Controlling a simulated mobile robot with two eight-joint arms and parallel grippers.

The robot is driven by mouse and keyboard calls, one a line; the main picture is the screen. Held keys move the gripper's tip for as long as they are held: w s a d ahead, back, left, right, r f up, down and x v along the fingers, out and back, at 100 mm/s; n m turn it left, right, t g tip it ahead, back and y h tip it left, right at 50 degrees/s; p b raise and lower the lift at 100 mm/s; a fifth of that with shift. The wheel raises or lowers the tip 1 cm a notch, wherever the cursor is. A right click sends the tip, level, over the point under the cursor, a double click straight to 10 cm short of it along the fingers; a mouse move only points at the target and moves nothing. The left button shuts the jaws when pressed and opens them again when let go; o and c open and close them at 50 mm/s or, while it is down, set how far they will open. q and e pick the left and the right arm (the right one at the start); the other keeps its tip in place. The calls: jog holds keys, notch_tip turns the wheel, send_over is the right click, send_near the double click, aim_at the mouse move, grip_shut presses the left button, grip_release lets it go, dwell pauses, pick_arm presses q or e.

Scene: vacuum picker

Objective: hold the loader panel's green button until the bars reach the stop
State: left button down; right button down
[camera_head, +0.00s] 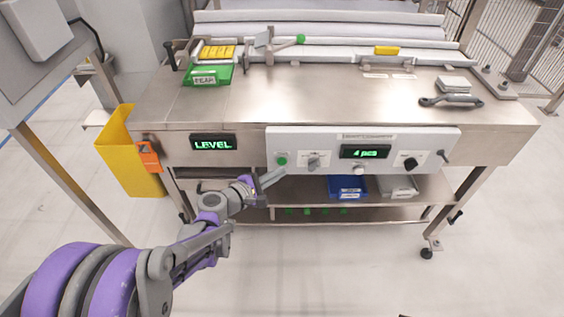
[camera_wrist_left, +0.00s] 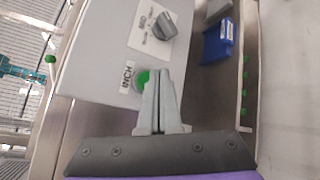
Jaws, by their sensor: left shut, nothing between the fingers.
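The loader panel (camera_head: 330,144) is a pale box on the front of the steel bench. Its round green button (camera_head: 282,160) is at the panel's left end. In the left wrist view the green button (camera_wrist_left: 143,78) shows beside an INCH label, partly hidden behind my fingertips. My left gripper (camera_head: 284,170) is shut and empty, its tips at or just in front of the button; I cannot tell whether they touch it. Bars (camera_head: 320,30) lie across the back of the bench. My right gripper is not in view.
A selector knob (camera_head: 314,161) sits right of the button, then a display (camera_head: 365,152) reading "4 pcs" and a black knob (camera_head: 410,163). A second display (camera_head: 213,143) reads LEVEL. A yellow bin (camera_head: 128,160) stands at the left. A blue bin (camera_head: 347,187) is on the shelf below.

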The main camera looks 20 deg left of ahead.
pick_arm(q)
jog(key=s, duration=0.2)
jog(key=s+d, duration=0.1)
jog(key=s, duration=0.1)
jog(key=shift+s+d, duration=0.15)
jog(key=shift+s, duration=0.15)
